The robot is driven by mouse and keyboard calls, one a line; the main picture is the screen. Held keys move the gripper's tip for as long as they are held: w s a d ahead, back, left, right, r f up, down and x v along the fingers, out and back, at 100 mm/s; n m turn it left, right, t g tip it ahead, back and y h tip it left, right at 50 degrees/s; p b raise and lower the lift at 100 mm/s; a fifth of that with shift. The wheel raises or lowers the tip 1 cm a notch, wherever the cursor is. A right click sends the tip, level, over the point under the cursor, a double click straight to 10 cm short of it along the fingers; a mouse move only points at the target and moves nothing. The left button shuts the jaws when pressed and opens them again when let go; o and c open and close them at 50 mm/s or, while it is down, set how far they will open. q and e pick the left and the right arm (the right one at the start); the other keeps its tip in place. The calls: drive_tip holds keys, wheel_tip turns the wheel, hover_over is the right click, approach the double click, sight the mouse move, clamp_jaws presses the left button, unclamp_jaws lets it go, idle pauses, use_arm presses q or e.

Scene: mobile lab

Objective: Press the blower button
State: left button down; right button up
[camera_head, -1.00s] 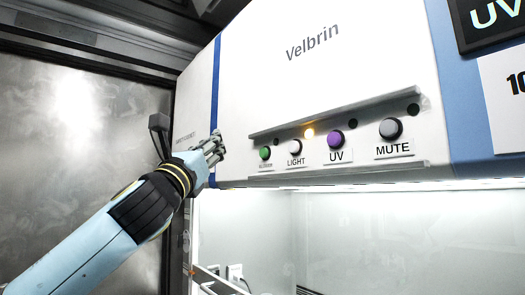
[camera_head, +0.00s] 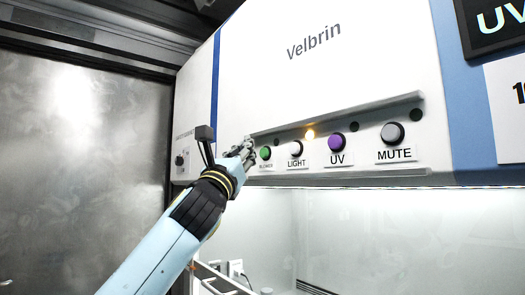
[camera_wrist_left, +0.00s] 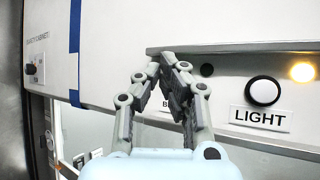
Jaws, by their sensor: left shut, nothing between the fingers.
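The green blower button (camera_head: 265,153) sits at the left end of the button row on the white cabinet front, above its BLOWER label. My left gripper (camera_head: 249,150) is shut and empty, its fingertips just left of the green button. Whether they touch it cannot be told. In the left wrist view my closed fingers (camera_wrist_left: 168,64) cover the green button and most of its label. My right gripper is not in view.
The white LIGHT button (camera_head: 296,148), purple UV button (camera_head: 336,141) and grey MUTE button (camera_head: 392,133) follow to the right. A yellow lamp (camera_head: 310,134) is lit. A metal ledge (camera_head: 340,115) juts out above the row.

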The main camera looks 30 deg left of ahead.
use_arm(q)
drive_tip(key=shift+w+d, duration=0.3)
drive_tip(key=shift+w, duration=0.25)
idle(1.1)
drive_tip(key=shift+w+d, duration=0.15)
drive_tip(key=shift+w, duration=0.2)
drive_tip(key=shift+w+d, duration=0.2)
drive_tip(key=shift+w, duration=0.3)
idle(0.8)
drive_tip(key=shift+s+a+p, duration=0.1)
drive_tip(key=shift+s+p, duration=0.05)
drive_tip(key=shift+p, duration=0.15)
drive_tip(key=shift+s+a, duration=0.25)
drive_tip(key=shift+s, duration=0.45)
drive_tip(key=shift+s, duration=0.1)
drive_tip(key=shift+s+a, duration=0.35)
drive_tip(key=shift+s, duration=0.4)
drive_tip(key=shift+s+a, duration=0.3)
drive_tip(key=shift+s, duration=0.45)
drive_tip(key=shift+s+a, duration=0.35)
drive_tip(key=shift+s, duration=0.4)
